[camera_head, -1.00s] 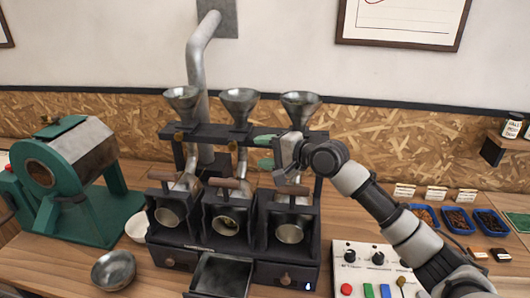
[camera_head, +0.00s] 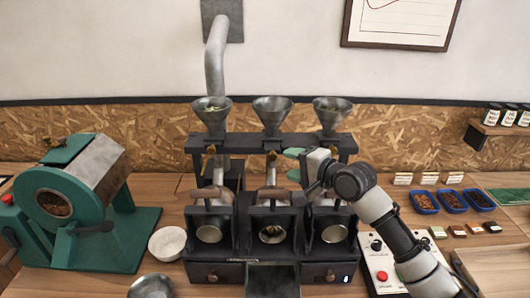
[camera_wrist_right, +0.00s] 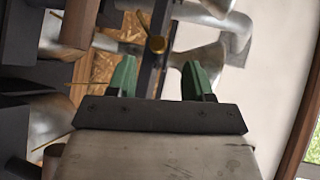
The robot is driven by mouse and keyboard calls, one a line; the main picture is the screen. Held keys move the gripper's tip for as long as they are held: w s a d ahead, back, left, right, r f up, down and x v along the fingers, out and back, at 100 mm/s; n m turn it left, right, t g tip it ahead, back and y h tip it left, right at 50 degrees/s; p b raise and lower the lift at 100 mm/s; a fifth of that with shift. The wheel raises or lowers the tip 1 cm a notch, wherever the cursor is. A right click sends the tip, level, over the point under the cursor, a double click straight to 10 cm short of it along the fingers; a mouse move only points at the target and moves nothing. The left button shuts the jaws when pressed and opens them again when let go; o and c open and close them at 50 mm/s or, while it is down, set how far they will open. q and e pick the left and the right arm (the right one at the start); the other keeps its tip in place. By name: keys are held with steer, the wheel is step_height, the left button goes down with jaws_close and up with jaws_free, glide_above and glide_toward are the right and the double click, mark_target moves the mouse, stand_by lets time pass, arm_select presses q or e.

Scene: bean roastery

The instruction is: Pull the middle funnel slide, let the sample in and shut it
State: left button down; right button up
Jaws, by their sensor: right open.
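Three metal funnels stand on a dark rack: left (camera_head: 211,112), middle (camera_head: 272,112) and right (camera_head: 332,112). The right funnel's slide is hidden behind my gripper. My left gripper is out of view.
Below the rack stand three dark roasting bays with round drums; a tray (camera_head: 272,282) sticks out under the middle one. A green roaster (camera_head: 115,240) and bowls stand left. A button panel (camera_head: 385,258) and blue bean trays (camera_head: 452,201) are right.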

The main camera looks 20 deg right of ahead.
mark_target(274, 157)
steer(key=w, duration=0.1)
steer(key=w+p, duration=0.1)
steer(key=w+f, duration=0.1)
steer(key=w, duration=0.1)
steer(key=shift+a+p, duration=0.35)
steer(key=shift+a, duration=0.05)
steer(key=x, duration=0.2)
steer(key=p+x, duration=0.1)
steer(key=x, duration=0.2)
steer(key=shift+a, duration=0.35)
steer(key=shift+w+f, duration=0.15)
steer(key=shift+w, duration=0.15)
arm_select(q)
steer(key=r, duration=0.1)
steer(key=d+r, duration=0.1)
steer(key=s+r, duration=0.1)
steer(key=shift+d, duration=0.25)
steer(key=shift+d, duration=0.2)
arm_select(e)
steer(key=shift+a, duration=0.1)
